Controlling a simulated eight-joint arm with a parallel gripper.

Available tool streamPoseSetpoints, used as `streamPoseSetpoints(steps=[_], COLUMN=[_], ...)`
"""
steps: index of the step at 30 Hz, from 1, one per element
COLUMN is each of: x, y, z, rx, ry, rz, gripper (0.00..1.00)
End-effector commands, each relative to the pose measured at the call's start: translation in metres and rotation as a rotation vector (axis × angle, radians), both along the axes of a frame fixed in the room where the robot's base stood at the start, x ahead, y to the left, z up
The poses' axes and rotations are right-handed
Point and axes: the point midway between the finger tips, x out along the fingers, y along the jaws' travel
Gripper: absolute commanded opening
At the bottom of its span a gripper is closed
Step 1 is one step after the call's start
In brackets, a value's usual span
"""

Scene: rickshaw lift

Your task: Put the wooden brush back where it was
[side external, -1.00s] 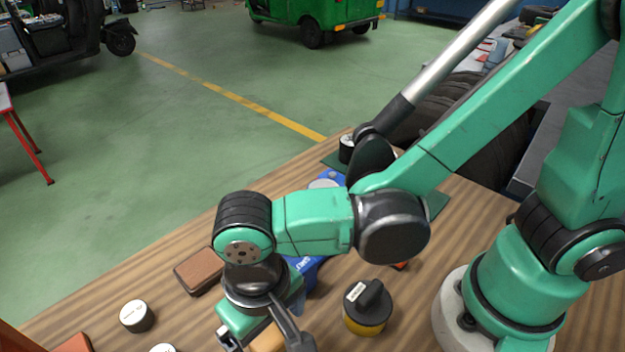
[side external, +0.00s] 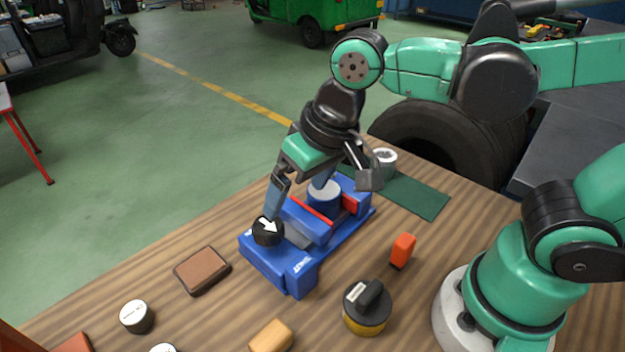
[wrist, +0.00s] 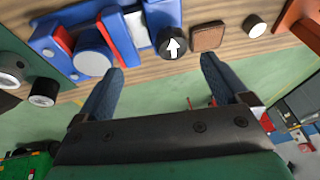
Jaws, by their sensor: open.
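A tan wooden block (side external: 271,337), which looks like the wooden brush, lies on the table at the front edge of the side view, partly cut off. I cannot make out bristles. My gripper (side external: 297,201) is well away from it, over the blue vise (side external: 312,262). In the wrist view my gripper (wrist: 163,64) has its fingers wide apart with nothing between them. One finger is close to a black round knob with a white arrow (side external: 267,231) at the vise's end; I cannot tell whether they touch. The tan block is not visible in the wrist view.
A brown-topped block (side external: 202,270) lies left of the vise. A black-and-yellow round object (side external: 367,307) and an orange object (side external: 402,250) stand to its right. A white-topped cylinder (side external: 136,317) is at front left. A green mat (side external: 415,194) lies behind.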

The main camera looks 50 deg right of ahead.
Motion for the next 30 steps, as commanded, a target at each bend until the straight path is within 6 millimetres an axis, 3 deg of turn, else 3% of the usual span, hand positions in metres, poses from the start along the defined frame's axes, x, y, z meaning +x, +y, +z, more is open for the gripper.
streamPoseSetpoints(steps=[1,3,6,9,30], x=[0.004,0.007,0.009,0.009,0.009], y=[-0.025,-0.053,-0.080,-0.094,-0.096], z=[-0.001,-0.001,-0.002,-0.002,-0.002], rx=[-0.008,-0.035,-0.082,-0.113,-0.121], ry=[-0.065,-0.152,-0.240,-0.284,-0.293], rz=[-0.025,-0.031,-0.038,-0.039,-0.036], gripper=[0.94,0.94,0.94,0.94,0.94])
